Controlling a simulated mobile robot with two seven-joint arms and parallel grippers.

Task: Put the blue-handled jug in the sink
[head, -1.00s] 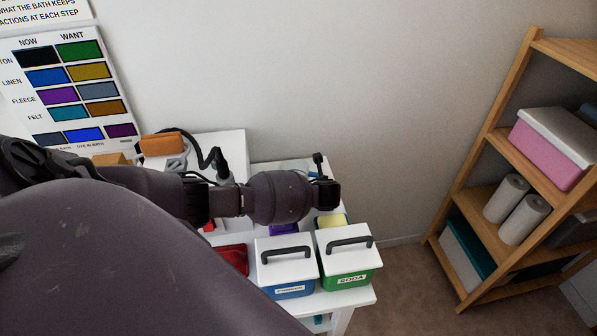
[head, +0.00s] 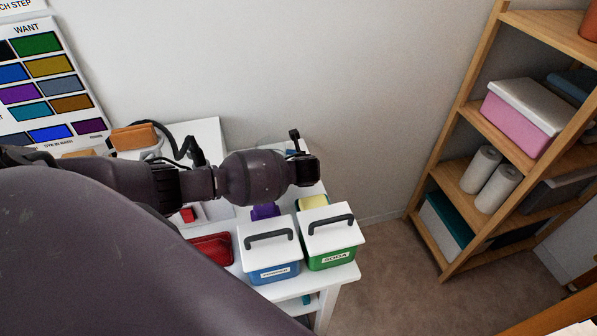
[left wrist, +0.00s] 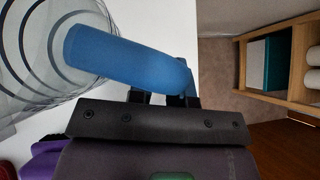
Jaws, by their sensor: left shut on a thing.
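The jug (left wrist: 35,45) is clear with dark ring lines and has a thick blue handle (left wrist: 125,58). It fills the upper left of the left wrist view. My left gripper (left wrist: 165,97) is shut on the blue handle. In the head view my left arm reaches in from the left over the white table and hides the jug almost wholly. I cannot tell there whether the jug touches the table. I do not make out a sink in either view. My right gripper is not in view.
The white table (head: 328,275) holds a blue box (head: 272,268), a green box (head: 333,255) and a red tray (head: 213,249). A wooden shelf (head: 500,127) with boxes and paper rolls stands at right. Bare floor (head: 390,270) lies between. A wooden edge (head: 555,318) shows at bottom right.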

